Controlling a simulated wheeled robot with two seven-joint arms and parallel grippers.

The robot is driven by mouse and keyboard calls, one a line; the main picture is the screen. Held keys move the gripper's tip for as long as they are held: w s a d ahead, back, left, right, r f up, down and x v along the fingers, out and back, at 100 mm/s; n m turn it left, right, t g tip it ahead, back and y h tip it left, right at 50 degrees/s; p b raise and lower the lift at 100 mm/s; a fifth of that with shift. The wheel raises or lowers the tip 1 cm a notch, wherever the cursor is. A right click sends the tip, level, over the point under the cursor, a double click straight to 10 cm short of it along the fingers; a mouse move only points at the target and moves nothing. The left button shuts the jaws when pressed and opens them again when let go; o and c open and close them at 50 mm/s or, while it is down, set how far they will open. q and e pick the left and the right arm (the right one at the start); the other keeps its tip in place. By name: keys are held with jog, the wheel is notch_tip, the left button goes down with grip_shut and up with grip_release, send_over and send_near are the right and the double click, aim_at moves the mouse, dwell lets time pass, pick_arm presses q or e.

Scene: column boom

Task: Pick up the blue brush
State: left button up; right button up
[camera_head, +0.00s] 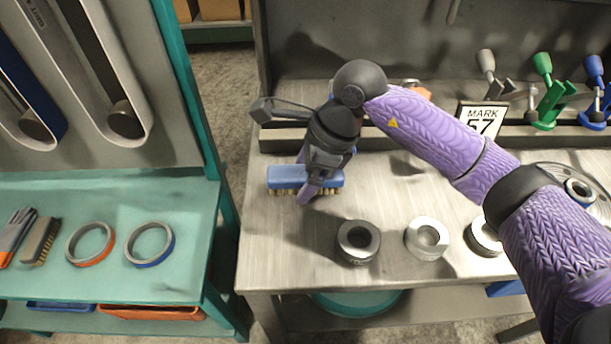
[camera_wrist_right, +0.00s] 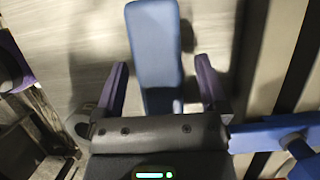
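The blue brush (camera_head: 287,177) lies bristles down on the metal workbench, near its left end. My right gripper (camera_head: 306,178) is over the brush and hides part of it. In the right wrist view the blue back of the brush (camera_wrist_right: 154,45) runs between the two purple fingers of my right gripper (camera_wrist_right: 161,66). The fingers are open, with a gap on each side of the brush. My left gripper is in neither view.
Several metal rings, one dark (camera_head: 358,241) and one light (camera_head: 427,238), stand along the bench front. A "MARK 57" sign (camera_head: 481,117) and coloured clamps (camera_head: 548,100) are at the back right. A teal shelf (camera_head: 120,195) stands left, across a gap.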

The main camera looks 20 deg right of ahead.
jog(key=c, duration=0.9)
grip_shut()
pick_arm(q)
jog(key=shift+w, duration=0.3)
pick_arm(e)
jog(key=shift+r, duration=0.1)
notch_tip(320, 180, up, 10)
jog(key=p, duration=0.3)
jog(key=shift+f+p, duration=0.2)
jog(key=shift+p, duration=0.1)
jog(key=shift+r, duration=0.35)
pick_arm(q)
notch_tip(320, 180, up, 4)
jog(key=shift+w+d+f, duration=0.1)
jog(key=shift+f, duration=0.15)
